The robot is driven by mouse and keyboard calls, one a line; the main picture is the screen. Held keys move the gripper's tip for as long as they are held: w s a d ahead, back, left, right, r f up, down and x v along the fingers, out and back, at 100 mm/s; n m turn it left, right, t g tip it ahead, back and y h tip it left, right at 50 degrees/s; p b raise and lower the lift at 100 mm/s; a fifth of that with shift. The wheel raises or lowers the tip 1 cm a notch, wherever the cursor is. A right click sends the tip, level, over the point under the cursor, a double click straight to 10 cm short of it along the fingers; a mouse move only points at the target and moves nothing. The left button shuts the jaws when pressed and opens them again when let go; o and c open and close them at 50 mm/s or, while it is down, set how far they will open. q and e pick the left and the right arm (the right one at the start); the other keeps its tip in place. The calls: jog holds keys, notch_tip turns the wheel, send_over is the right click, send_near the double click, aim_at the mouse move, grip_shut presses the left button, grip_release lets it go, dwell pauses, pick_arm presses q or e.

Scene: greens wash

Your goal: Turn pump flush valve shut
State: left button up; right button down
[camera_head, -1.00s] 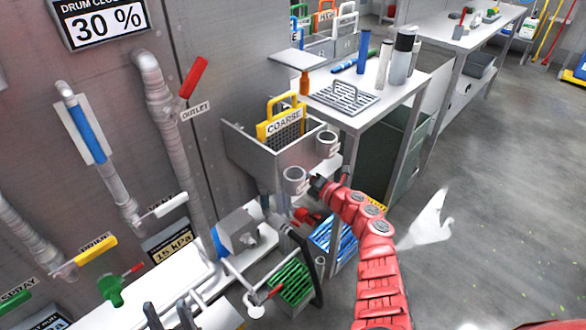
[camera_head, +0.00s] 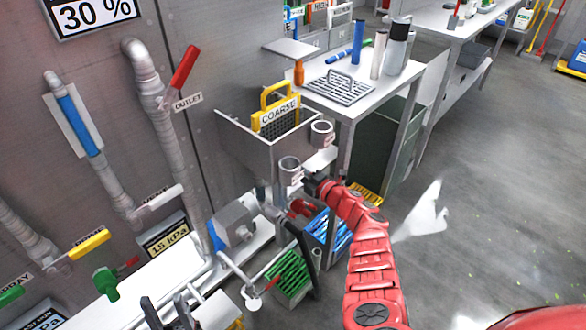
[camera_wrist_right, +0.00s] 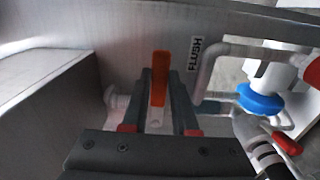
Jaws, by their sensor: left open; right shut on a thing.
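The flush valve handle is an orange lever (camera_wrist_right: 159,78), upright in the right wrist view beside the FLUSH label (camera_wrist_right: 195,55). My right gripper (camera_wrist_right: 165,88) has its two dark fingers on either side of it and is shut on it. In the head view my red right arm (camera_head: 368,250) reaches in beside the steel tank (camera_head: 240,150). Its fingers and the orange lever are not clear there. My left gripper (camera_head: 168,314) is open and empty at the bottom left of the head view, near the white pipework.
A pump with a blue ring (camera_wrist_right: 260,100) and pipes sits right of the handle. A dark hose (camera_head: 303,255) hangs near a green crate (camera_head: 290,272) and a blue crate (camera_head: 328,235). A table (camera_head: 375,100) stands behind.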

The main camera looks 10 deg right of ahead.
jog(key=shift+f, duration=0.1)
jog(key=c, duration=0.7)
grip_release()
jog(key=p+v, duration=0.3)
jog(key=v, duration=1.4)
jog(key=shift+s+d, duration=0.1)
jog(key=shift+s, duration=0.05)
